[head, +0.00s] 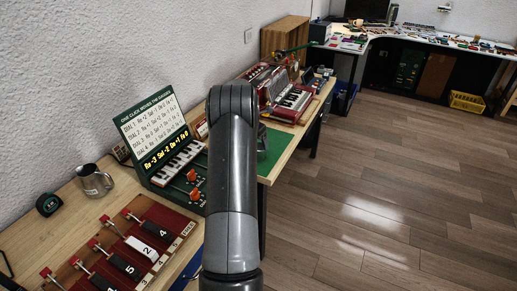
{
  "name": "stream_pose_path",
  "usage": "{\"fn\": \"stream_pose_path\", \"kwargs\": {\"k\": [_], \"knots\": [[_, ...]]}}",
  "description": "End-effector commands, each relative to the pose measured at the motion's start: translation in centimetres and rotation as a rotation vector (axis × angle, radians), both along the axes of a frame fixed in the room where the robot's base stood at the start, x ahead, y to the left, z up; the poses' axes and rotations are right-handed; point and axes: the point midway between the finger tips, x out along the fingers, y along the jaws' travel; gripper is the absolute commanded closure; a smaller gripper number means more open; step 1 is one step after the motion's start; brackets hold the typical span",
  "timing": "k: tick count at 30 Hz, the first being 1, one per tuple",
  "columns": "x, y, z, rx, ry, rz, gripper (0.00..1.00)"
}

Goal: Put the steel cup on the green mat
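A steel cup (94,181) with a handle stands upright at the left of the wooden workbench, near the wall. The green mat (275,151) lies on the bench to the right of the cup. My arm blocks part of the mat. The visible part of the mat is bare. My dark grey arm rises through the middle of the view. My gripper does not show, so its opening and anything in it cannot be seen.
A green dial box (168,149) with a text panel stands between cup and mat. A red board with numbered keys (120,250) lies in front of the cup. A tape measure (48,204) sits left of it. A red accordion (280,92) stands beyond the mat.

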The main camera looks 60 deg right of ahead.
Motion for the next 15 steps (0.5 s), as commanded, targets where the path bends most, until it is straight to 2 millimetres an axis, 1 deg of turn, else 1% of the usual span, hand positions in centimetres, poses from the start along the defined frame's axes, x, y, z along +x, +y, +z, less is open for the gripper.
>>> {"fn": "stream_pose_path", "kwargs": {"k": [1, 6, 10, 15], "knots": [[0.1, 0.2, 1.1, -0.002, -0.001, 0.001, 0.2], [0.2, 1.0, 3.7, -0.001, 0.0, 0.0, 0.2], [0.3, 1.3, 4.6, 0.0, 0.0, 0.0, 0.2], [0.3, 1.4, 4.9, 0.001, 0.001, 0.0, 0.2]]}}
